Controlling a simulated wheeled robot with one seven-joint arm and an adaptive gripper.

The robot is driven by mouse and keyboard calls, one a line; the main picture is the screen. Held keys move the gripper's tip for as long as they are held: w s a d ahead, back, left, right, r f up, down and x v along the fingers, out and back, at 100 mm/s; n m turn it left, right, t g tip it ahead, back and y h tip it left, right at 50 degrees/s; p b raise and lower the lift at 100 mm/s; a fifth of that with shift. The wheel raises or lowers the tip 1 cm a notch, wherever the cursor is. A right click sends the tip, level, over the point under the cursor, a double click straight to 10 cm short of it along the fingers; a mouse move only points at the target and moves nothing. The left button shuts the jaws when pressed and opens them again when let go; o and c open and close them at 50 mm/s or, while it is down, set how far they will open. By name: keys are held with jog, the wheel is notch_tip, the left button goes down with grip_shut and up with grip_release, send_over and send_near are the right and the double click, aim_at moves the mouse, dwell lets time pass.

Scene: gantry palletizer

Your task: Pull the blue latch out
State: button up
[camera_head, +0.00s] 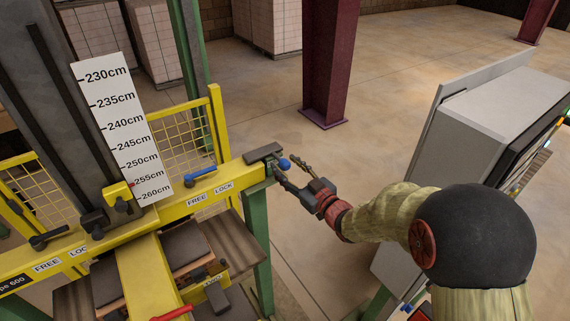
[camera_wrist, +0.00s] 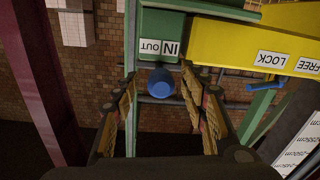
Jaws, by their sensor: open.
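The blue latch shows as a round blue knob (camera_head: 284,164) at the right end of the yellow beam, beside a dark plate. In the wrist view the blue knob (camera_wrist: 161,82) sits just below a green block (camera_wrist: 160,22) with IN and OUT labels, which appear upside down. The label nearer the knob's right reads IN. My gripper (camera_head: 288,168) is open, with its fingers reaching toward the knob. In the wrist view the knob appears between the open fingers, with a gap on both sides. How deep it lies between them is hard to tell.
A yellow beam (camera_head: 231,175) with FREE and LOCK labels carries a separate blue lever (camera_head: 201,173) left of the knob. A green post (camera_head: 257,240) stands below. A grey cabinet (camera_head: 480,120) is at right and a maroon column (camera_head: 331,60) behind. Open floor lies between.

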jog(key=shift+w+a, duration=0.35)
jog(key=shift+w, duration=0.1)
jog(key=c, duration=0.3)
jog(key=c, duration=0.8)
grip_shut()
